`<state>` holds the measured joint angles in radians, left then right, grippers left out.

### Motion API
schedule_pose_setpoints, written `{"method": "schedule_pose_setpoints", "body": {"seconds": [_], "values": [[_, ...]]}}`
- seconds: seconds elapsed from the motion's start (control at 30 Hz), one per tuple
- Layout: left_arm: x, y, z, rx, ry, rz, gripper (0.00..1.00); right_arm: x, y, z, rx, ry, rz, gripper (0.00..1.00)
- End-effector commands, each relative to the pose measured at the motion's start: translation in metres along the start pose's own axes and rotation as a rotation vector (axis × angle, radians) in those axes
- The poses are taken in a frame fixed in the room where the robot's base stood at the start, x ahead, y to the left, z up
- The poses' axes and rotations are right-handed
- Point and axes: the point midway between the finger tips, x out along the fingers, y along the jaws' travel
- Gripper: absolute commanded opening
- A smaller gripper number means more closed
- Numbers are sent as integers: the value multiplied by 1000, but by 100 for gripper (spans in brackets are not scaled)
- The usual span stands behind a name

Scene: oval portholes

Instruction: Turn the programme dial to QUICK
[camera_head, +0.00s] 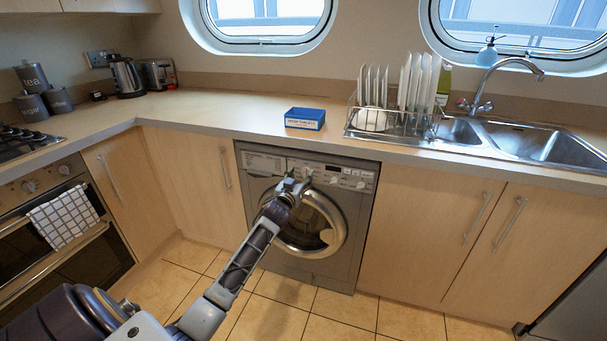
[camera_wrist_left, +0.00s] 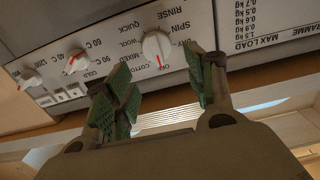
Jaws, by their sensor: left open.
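The programme dial (camera_wrist_left: 157,47) is a round white knob with a red mark, on the washing machine's grey panel (camera_wrist_left: 115,30). The mark appears to face the word OFF. QUICK is printed to the upper left of the dial in the left wrist view, among RINSE, SPIN, WOOL, MIXED and COTTON. My left gripper (camera_wrist_left: 162,75) is open, with green-padded fingers apart just below the dial in that view and nothing between them. In the head view the left gripper (camera_head: 295,186) is at the machine's upper front and partly covers the panel. My right gripper is not in view.
Two more knobs, a temperature one (camera_wrist_left: 75,62) and another (camera_wrist_left: 31,77), sit beside the dial, with small buttons near them. The washing machine (camera_head: 352,240) stands under the worktop. A blue box (camera_head: 305,119) and a dish rack (camera_head: 358,130) stand above on the worktop.

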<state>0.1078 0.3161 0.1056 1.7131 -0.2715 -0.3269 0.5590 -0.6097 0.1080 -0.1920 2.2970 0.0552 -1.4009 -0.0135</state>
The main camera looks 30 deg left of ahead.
Motion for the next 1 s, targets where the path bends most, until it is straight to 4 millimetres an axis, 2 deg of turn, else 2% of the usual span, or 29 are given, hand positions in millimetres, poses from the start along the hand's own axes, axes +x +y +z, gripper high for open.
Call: {"method": "schedule_pose_setpoints", "body": {"seconds": [0.5, 0.97, 1.0], "values": [[35, -1, 0, 0, 0, -1, 55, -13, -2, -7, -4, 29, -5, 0], [39, -1, 0, 0, 0, -1, 55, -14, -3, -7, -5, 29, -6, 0], [39, 0, 0, 0, 0, -1, 50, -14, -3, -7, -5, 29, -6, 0]]}}
